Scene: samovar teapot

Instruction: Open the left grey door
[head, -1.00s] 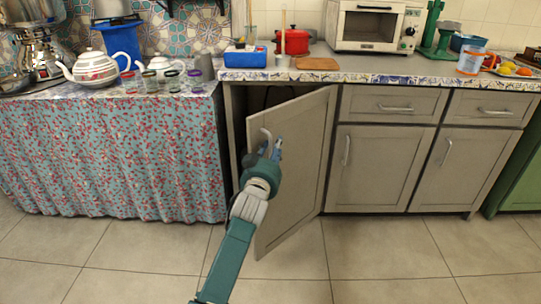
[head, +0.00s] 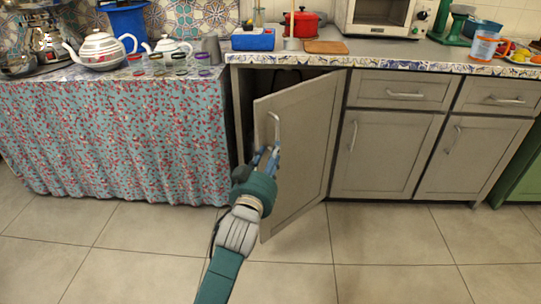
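The left grey door (head: 302,150) stands partly open in the head view, hinged on its right side and swung out toward me. A dark gap shows between its free left edge and the cabinet frame. Its pale curved handle (head: 275,128) is near that free edge. My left gripper (head: 268,155) is at the lower part of the handle. My wrist hides part of the door's edge, and I cannot tell whether the fingers are closed around the handle. My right gripper is not in view.
A floral-curtained counter (head: 110,140) stands to the left of the door. Closed grey doors and drawers (head: 385,153) are to the right. The countertop holds a blue box (head: 253,40), a red pot (head: 301,23) and teapots. The tiled floor (head: 380,255) in front is clear.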

